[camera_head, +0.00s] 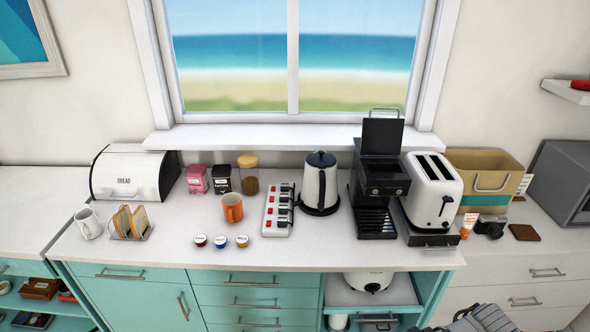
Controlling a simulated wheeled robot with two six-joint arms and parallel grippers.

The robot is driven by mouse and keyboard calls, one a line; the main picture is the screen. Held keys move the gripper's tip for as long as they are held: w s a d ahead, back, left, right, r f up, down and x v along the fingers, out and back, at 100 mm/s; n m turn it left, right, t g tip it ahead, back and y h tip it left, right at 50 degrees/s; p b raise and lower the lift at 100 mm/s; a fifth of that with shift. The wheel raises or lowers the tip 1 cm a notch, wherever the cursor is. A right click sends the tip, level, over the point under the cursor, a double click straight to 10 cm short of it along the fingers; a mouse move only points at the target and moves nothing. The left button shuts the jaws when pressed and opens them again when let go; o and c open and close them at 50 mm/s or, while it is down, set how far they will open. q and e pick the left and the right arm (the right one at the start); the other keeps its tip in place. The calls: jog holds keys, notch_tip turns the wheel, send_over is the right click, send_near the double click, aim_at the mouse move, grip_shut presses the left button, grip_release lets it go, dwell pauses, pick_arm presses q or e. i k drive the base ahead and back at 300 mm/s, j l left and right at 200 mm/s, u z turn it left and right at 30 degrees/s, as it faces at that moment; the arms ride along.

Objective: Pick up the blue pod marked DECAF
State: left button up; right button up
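Three small pods stand in a row on the white counter (330,256), near its front edge. The blue pod (220,242) is in the middle, with a pale top whose marking is too small to read. A dark red pod (200,240) is to its left and a yellow pod (242,241) to its right. The pods look slightly apart and nothing covers the blue one. Neither of my grippers is in view.
The counter in front of the pods is clear.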

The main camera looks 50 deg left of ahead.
aim_at(220, 241)
jog(key=u, duration=2.35)
jog(key=i+j, duration=0.1)
jog(key=i, duration=0.3)
jog(key=i+j+z, duration=0.1)
jog(key=i, duration=0.3)
